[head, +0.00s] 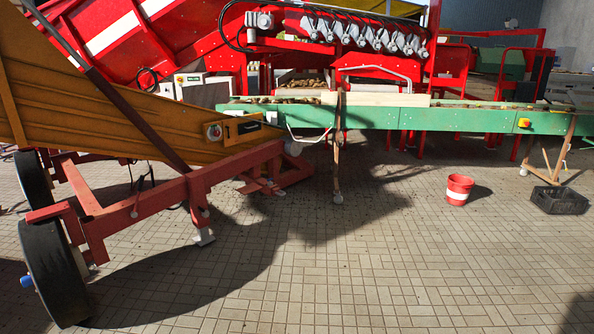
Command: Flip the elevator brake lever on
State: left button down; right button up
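The yellow elevator (135,122) slopes up to the left on a red wheeled frame (160,197). On its lower right side are a round red-and-white part (214,132) and a yellow panel with a dark insert (243,129). I cannot tell which part is the brake lever or how it is set. Neither of my grippers is in view.
A green conveyor (455,119) runs right from the elevator's low end, before a large red machine (290,58). A red-and-white bucket (459,189) and a black crate (558,199) stand at right. The paved floor (350,270) in front is clear.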

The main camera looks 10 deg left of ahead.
aim_at(134, 214)
jog(key=i+j+u, duration=0.35)
jog(key=i, duration=0.45)
jog(key=i+u, duration=0.4)
jog(key=i, duration=0.4)
jog(key=i+l+u, duration=0.35)
jog(key=i, duration=2.05)
jog(key=j, duration=0.1)
